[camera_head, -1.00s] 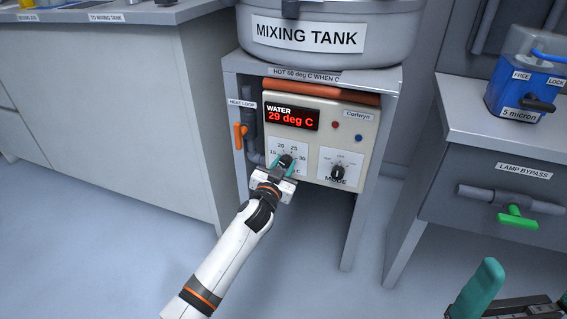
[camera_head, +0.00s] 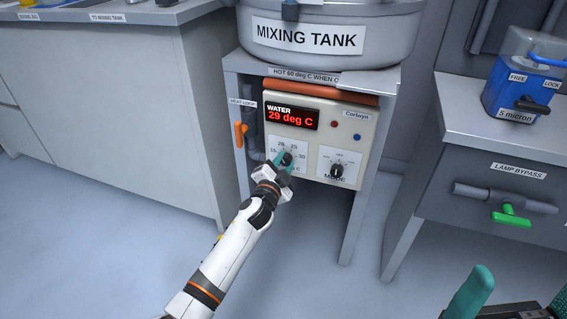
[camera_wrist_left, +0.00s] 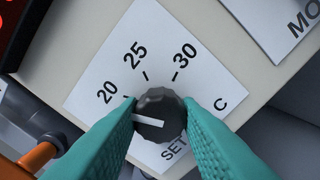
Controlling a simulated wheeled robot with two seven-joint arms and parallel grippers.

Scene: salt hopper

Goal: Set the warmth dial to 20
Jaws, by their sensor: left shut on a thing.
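The warmth dial is a black knob (camera_head: 287,158) on a white scale card, low on the left of the heater's cream panel (camera_head: 312,177). My left gripper (camera_head: 285,163) is shut on it. In the left wrist view the teal fingertips (camera_wrist_left: 160,109) press on both sides of the knob (camera_wrist_left: 158,100). Its white pointer line aims left, close to the 20 mark and slightly to its lower side. The 20, 25 and 30 show; a finger hides the 15. The red display (camera_head: 291,117) reads WATER 29 deg C. My right gripper (camera_head: 515,300) is open at the bottom right corner, partly cut off.
The mode knob (camera_head: 337,170) sits right of the dial. An orange-handled valve (camera_head: 240,135) stands left of the panel. The mixing tank (camera_head: 330,35) is above. The lamp bypass pipe with a green handle (camera_head: 511,215) is at right. Floor below the heater is clear.

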